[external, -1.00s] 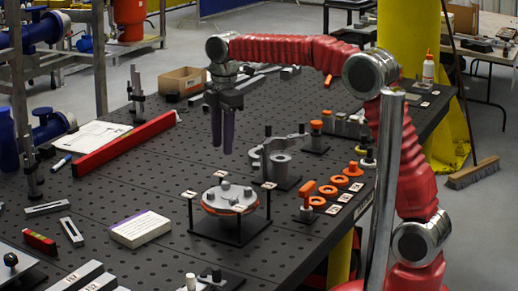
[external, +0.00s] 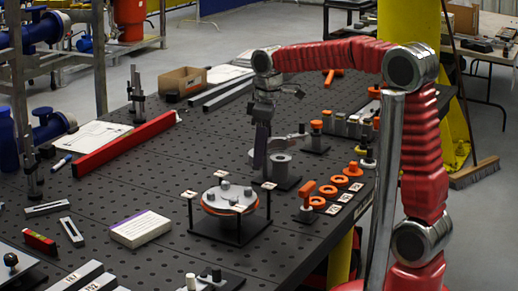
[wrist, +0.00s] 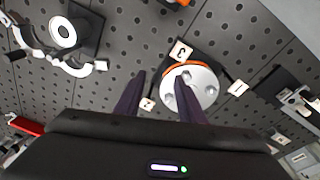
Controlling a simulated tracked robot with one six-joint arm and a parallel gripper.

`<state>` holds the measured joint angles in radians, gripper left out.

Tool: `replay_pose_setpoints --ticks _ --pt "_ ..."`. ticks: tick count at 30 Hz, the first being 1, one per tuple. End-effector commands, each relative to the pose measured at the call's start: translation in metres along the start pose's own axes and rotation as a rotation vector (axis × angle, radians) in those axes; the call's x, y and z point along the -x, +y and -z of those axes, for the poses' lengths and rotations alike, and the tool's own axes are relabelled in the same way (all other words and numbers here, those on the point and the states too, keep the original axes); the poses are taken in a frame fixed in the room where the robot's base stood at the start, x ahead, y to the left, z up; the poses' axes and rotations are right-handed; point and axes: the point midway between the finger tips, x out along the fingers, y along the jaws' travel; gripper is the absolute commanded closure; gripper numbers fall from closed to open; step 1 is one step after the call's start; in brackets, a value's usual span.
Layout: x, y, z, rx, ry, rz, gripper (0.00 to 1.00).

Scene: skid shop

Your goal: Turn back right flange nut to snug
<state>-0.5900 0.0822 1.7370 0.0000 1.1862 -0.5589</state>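The round grey flange (external: 229,200), with an orange layer under its top plate, sits on a black stand (external: 238,230) near the table's front. Several bolt heads or nuts stand on its face. In the wrist view the flange (wrist: 199,78) lies ahead, and the right finger covers part of its face, so a nut there may be hidden. My gripper (external: 259,163) is above the table, behind and above the flange, pointing down. In the wrist view my gripper (wrist: 160,76) shows two dark fingers apart with nothing between them. It touches no nut.
A grey hook-shaped wrench or clamp (external: 265,155) stands just behind the flange, close to my gripper. Small number cards (wrist: 180,52) surround the flange. Orange rings (external: 340,181) lie to the right. A white box (external: 140,228) and red beam (external: 125,145) lie left.

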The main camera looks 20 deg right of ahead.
Motion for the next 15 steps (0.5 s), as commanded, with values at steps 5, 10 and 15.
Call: replay_pose_setpoints --ticks 5,10,15 --pt "0.001 0.004 -0.024 -0.114 0.016 -0.015 0.64" --pt "0.002 0.007 -0.045 -0.216 0.032 -0.028 0.64" --pt "0.001 0.008 -0.067 -0.314 0.047 -0.04 0.64"
